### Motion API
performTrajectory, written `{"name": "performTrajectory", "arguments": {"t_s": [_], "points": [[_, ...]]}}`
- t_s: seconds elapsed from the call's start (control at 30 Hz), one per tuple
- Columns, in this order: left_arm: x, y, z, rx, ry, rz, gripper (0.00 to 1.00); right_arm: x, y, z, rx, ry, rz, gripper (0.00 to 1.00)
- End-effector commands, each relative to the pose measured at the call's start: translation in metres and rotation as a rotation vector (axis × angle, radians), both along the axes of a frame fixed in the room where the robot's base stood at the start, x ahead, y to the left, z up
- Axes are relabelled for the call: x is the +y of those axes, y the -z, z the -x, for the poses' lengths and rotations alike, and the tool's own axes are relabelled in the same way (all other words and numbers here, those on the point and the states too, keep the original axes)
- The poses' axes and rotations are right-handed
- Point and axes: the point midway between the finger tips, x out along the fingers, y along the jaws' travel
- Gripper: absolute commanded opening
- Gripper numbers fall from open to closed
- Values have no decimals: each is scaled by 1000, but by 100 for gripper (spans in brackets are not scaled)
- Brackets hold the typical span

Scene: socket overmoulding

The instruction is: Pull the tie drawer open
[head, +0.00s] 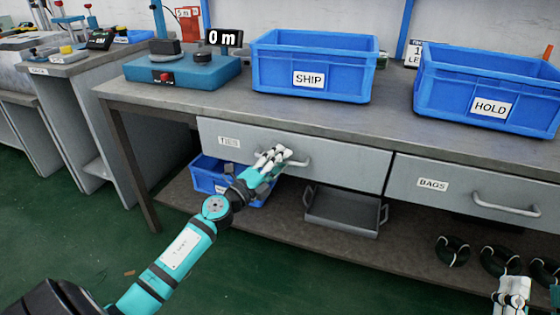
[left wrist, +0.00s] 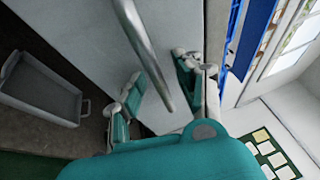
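The tie drawer (head: 345,160) is the grey front labelled TIES under the bench top. It looks shut, about level with the BAGS drawer beside it. Its metal bar handle (head: 298,161) is partly hidden behind my left gripper (head: 272,157). In the left wrist view the handle (left wrist: 145,52) runs between the two spread fingers of my left gripper (left wrist: 160,90). The fingers are open, one on each side of the bar, with gaps visible. My right gripper (head: 512,288) is at the lower right, away from the drawer; its finger opening is unclear.
The BAGS drawer (head: 450,203) is to the right. Blue SHIP (head: 265,80) and HOLD (head: 435,100) bins and a teal device (head: 205,75) stand on the bench. A blue bin (head: 205,177), a grey tray (head: 335,220) and black coils (head: 452,252) are on the lower shelf.

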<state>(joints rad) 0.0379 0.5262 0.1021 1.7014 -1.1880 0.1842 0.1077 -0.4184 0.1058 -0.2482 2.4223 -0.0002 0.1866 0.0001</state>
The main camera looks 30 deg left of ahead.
Motion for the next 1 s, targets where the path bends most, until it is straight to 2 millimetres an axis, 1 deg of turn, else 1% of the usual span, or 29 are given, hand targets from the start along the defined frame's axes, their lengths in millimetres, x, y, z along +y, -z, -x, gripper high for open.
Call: {"name": "performTrajectory", "arguments": {"t_s": [0.03,0.2,0.3,0.87,0.97,1.0], "points": [[0,0,0,0,0,0,33,0,0,0,-1,0,0,40],[0,0,0,0,0,0,11,0,0,0,-1,0,0,40],[0,0,0,0,0,0,0,0,-1,0,-2,0,-1,40],[-1,2,2,3,1,-2,0,0,-1,-1,2,0,1,40],[-2,2,6,4,1,-1,0,0,1,-4,29,2,9,40],[-2,2,8,4,2,-2,0,0,5,-6,56,4,17,40]]}}
